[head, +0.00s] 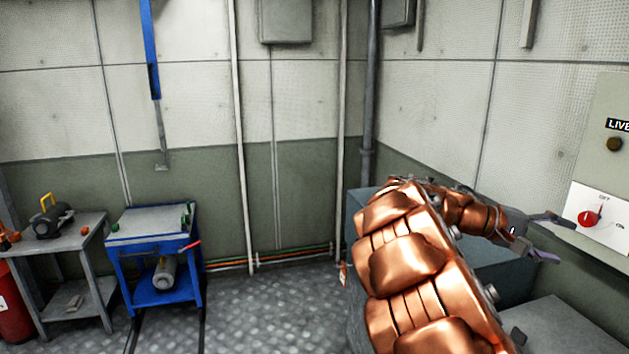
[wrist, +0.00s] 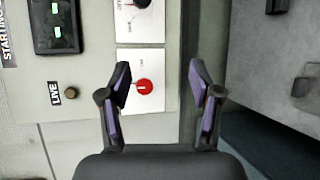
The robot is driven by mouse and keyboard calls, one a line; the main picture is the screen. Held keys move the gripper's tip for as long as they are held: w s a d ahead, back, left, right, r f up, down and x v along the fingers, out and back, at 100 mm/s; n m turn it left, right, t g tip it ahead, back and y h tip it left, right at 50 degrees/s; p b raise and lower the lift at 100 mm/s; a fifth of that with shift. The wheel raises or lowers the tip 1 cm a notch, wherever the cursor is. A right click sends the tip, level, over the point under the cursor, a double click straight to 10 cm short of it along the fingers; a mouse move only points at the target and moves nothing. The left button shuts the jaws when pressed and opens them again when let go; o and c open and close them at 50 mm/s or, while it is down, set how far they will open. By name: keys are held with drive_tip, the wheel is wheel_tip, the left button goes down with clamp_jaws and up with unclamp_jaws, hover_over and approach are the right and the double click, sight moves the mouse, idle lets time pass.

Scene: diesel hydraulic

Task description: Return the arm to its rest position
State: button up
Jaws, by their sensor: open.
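My copper-coloured arm reaches from the lower middle toward the right wall in the head view. My gripper (head: 555,236) is at its end, beside a white switch plate (head: 611,238) with a red rotary knob (head: 588,218). In the wrist view my gripper (wrist: 160,88) has its two dark, purple-padded fingers spread apart with nothing held. The red knob (wrist: 144,87) shows between the fingers, on the panel beyond them. The fingers look apart from the knob. The knob's markings read OFF and, less clearly, ON.
A LIVE label (head: 618,125) is on the grey panel above the switch. A teal cabinet (head: 364,208) stands behind my arm, and a grey surface (head: 575,335) lies below it. A blue cart (head: 153,232) and a grey workbench (head: 65,245) stand left. The middle floor is clear.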

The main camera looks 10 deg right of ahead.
drive_tip(key=s+a+f+n+t+y+p, duration=0.1)
drive_tip(key=s+a+f+y, duration=0.3)
drive_tip(key=a, duration=0.9)
drive_tip(key=s+a+f+n+t+y+p, duration=0.1)
drive_tip(key=s+a+f+t+y+p, duration=0.1)
drive_tip(key=s+a, duration=0.8)
drive_tip(key=s+a+f+n+t+y+p, duration=0.1)
drive_tip(key=s+a+f+y, duration=0.6)
drive_tip(key=a, duration=0.9)
drive_tip(key=shift+a+n+t+y+p, duration=0.3)
drive_tip(key=shift+t+y+p, duration=0.2)
drive_tip(key=shift+p, duration=0.5)
